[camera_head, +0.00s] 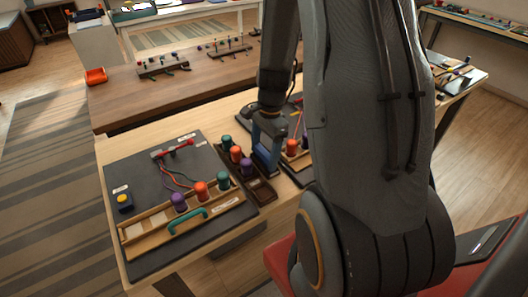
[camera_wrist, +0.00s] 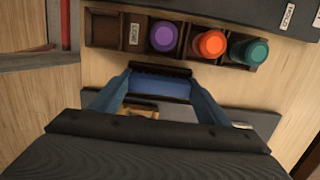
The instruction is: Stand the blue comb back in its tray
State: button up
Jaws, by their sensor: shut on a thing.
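My gripper (camera_head: 266,158) is low over the table, just right of the dark wooden tray (camera_head: 273,197). In the wrist view its two blue fingers (camera_wrist: 157,97) are closed on the ends of a blue bar with a dark edge, which I take for the blue comb (camera_wrist: 160,87). The comb is held just below the tray (camera_wrist: 186,48) in that view, apart from it. The tray holds a purple, an orange and a teal spool. Its end compartment (camera_wrist: 104,29), by a white label, looks empty. How high the comb is above the table I cannot tell.
A second board with spools (camera_head: 292,147) lies right of my gripper, partly behind my arm. Pale table shows between tray and board.

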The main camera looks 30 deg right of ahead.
jog(key=o, duration=1.1)
jog(key=shift+d+r+b, duration=0.25)
jog(key=shift+r+b, duration=0.05)
jog(key=shift+r, duration=1.65)
jog(key=shift+d+r+b, duration=0.2)
jog(key=shift+r+b, duration=0.05)
jog(key=shift+r, duration=1.65)
jog(key=s+a+r+n, duration=0.1)
jog(key=s+a+n, duration=0.2)
jog(key=a+n, duration=0.4)
jog(key=s+a+r+n+t+h, duration=0.1)
jog(key=s+a+n, duration=0.3)
jog(key=n, duration=0.6)
jog(key=a+r, duration=0.1)
jog(key=a, duration=0.1)
jog(key=shift+s+a+r+n, duration=0.3)
jog(key=shift+a, duration=0.05)
